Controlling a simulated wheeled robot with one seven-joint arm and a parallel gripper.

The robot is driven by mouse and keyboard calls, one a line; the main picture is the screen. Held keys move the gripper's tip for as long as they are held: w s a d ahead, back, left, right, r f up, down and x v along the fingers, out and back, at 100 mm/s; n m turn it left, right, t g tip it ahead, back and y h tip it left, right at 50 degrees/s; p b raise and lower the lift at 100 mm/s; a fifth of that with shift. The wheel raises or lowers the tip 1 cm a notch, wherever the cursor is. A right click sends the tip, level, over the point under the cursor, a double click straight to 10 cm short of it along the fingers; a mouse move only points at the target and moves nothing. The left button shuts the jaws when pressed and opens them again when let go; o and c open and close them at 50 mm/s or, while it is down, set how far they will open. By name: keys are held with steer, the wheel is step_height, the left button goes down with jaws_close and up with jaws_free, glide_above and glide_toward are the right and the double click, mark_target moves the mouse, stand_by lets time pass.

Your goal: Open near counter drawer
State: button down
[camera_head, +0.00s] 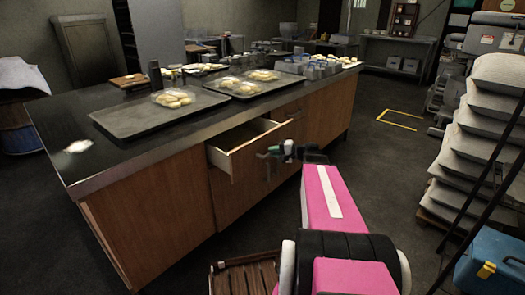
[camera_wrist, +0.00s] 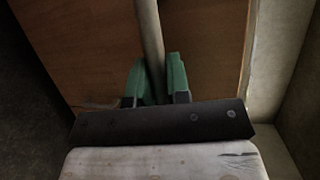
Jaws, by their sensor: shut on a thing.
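The near counter drawer (camera_head: 248,162) has a wooden front and stands pulled out from the counter (camera_head: 150,215), with part of its pale inside showing from above. My gripper (camera_head: 273,151) is at the outer face of the drawer front. In the wrist view, its green fingers (camera_wrist: 154,80) are shut on the drawer handle (camera_wrist: 148,30), a pale bar standing off the wooden front (camera_wrist: 85,50). The grasped part of the handle is hidden between the fingers.
Trays (camera_head: 165,112) of bread and several small containers stand on the dark countertop. A wooden slatted item (camera_head: 245,277) is on the floor near my base. Stacked sacks (camera_head: 480,140) and a blue toolbox (camera_head: 492,264) are at the right. Open floor lies right of the counter.

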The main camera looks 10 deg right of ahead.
steer(key=s+d, duration=0.7)
steer(key=s, duration=0.2)
steer(key=shift+s, duration=0.25)
steer(key=c, duration=1.1)
jaws_free()
steer(key=v, duration=1)
steer(key=shift+s+d, duration=0.25)
steer(key=shift+d, duration=0.05)
steer(key=shift+r, duration=0.1)
steer(key=x, duration=1.1)
steer(key=shift+w, duration=0.15)
